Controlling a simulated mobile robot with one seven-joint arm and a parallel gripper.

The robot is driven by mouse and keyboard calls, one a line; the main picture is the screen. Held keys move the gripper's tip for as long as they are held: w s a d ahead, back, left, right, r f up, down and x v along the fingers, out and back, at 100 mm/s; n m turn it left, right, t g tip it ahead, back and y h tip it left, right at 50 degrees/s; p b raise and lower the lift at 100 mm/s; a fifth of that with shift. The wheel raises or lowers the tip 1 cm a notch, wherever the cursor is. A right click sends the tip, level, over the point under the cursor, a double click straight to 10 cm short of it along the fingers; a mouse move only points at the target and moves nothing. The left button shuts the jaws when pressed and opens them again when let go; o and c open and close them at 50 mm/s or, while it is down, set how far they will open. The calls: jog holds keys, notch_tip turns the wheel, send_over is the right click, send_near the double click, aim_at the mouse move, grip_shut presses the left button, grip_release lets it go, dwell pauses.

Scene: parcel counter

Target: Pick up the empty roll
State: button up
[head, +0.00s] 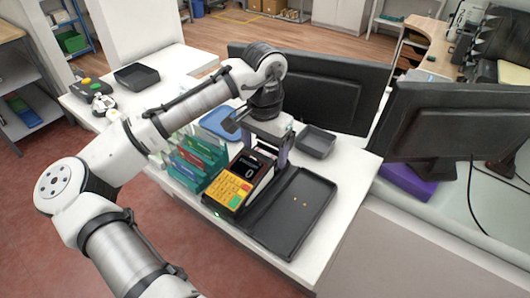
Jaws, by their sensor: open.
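I cannot make out an empty roll for sure in the head view. My gripper (264,148) points down over the counter, open, at the back edge of a payment terminal (235,186) with yellow keys and a dark display. What lies between its fingers is hidden or too small to tell. A small white object (104,104) lies at the counter's far left, too small to name.
A flat black tray (290,212) with small orange bits lies right of the terminal. Colored card holders (196,160) stand left of it. A grey bin (316,142), a blue tray (219,123) and a monitor (318,88) stand behind. A dark tray (137,77) sits far left.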

jog(key=c, duration=1)
jog(key=shift+r, duration=0.1)
jog(key=shift+c, duration=0.2)
